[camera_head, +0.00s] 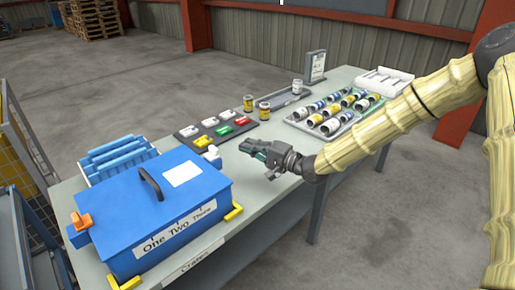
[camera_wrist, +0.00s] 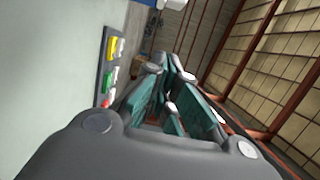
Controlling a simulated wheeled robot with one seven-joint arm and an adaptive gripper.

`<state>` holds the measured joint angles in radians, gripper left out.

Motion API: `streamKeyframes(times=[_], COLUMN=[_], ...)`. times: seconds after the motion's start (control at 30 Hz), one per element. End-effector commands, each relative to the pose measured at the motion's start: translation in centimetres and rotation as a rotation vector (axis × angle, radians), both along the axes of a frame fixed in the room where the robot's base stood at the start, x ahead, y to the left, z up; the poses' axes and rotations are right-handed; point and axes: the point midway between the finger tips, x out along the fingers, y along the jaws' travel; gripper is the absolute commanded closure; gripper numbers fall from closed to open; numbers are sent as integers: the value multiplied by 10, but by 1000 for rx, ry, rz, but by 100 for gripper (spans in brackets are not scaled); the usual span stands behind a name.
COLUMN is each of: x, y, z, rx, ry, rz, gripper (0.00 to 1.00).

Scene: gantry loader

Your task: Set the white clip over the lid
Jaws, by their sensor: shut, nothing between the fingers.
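A blue crate with a closed blue lid (camera_head: 128,205) and a dark handle stands at the front left of the table. A white clip-like piece (camera_head: 213,153) is at the lid's right end; I cannot tell how firmly it sits there. An orange clip (camera_head: 82,221) is at the left end. More white clips (camera_head: 189,131) lie on a dark board (camera_head: 184,140) with yellow, green and red ones; the board also shows in the wrist view (camera_wrist: 102,65). My gripper (camera_head: 246,147) is shut and empty, over the table right of the white piece and in front of the board.
A grey tray of several jars (camera_head: 331,125) stands to the right, with a white box (camera_head: 384,80) behind it. Two jars (camera_head: 264,110) stand behind the board. Blue racks (camera_head: 118,158) stand behind the crate. Yellow corner brackets (camera_head: 233,212) edge the crate. Table between crate and gripper is clear.

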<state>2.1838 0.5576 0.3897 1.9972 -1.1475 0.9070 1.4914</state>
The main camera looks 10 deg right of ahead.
Motion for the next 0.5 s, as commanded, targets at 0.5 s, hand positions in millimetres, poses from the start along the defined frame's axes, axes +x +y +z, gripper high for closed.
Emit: streamKeyframes(times=[0.5], x=[15], y=[55], z=[1], rx=[1], ry=[1], rz=[2], gripper=[100])
